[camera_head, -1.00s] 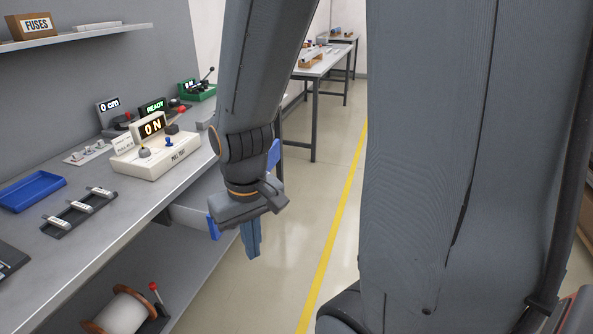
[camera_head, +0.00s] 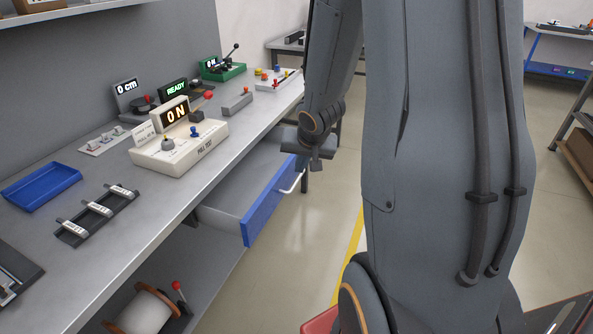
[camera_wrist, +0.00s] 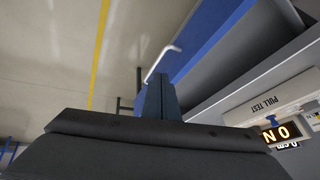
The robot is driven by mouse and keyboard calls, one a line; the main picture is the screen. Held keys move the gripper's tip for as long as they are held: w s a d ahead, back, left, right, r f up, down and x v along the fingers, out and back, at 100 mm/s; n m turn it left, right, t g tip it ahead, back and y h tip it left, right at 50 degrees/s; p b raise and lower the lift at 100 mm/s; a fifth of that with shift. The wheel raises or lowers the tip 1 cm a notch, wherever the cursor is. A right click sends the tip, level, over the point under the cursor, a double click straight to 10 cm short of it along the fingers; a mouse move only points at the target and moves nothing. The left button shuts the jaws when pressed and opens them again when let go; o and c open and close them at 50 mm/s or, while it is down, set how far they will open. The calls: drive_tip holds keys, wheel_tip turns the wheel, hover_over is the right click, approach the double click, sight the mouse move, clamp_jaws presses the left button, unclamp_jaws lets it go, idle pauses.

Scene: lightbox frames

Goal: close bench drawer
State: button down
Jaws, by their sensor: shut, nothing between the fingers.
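The bench drawer (camera_head: 268,208) stands pulled out from under the bench, with a blue front and a pale handle (camera_head: 292,182). Its grey inside looks empty where it shows. My gripper (camera_head: 316,165) is just beyond the far end of the drawer front in the head view; whether it touches the drawer I cannot tell. In the wrist view my gripper's fingers (camera_wrist: 161,97) are together with nothing between them, close to the blue drawer front (camera_wrist: 205,40) and the handle (camera_wrist: 163,60).
The grey bench top (camera_head: 120,235) carries a pull test box (camera_head: 180,147), a blue tray (camera_head: 42,186) and a rack of fuses (camera_head: 97,214). A wire spool (camera_head: 142,312) sits on the lower shelf. Open floor (camera_head: 315,235) lies right of the drawer.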

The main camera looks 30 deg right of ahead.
drive_tip(key=w+d+f+m+t, duration=0.1)
drive_tip(key=w+d+m, duration=0.1)
drive_tip(key=d, duration=0.1)
drive_tip(key=y+b, duration=0.1)
drive_tip(key=b, duration=0.1)
approach(292, 176)
drive_tip(key=f, duration=0.1)
drive_tip(key=w+f, duration=0.1)
drive_tip(key=f, duration=0.1)
drive_tip(key=shift+w+f+t, duration=0.2)
drive_tip(key=shift+w+t, duration=0.1)
drive_tip(key=shift+t, duration=0.1)
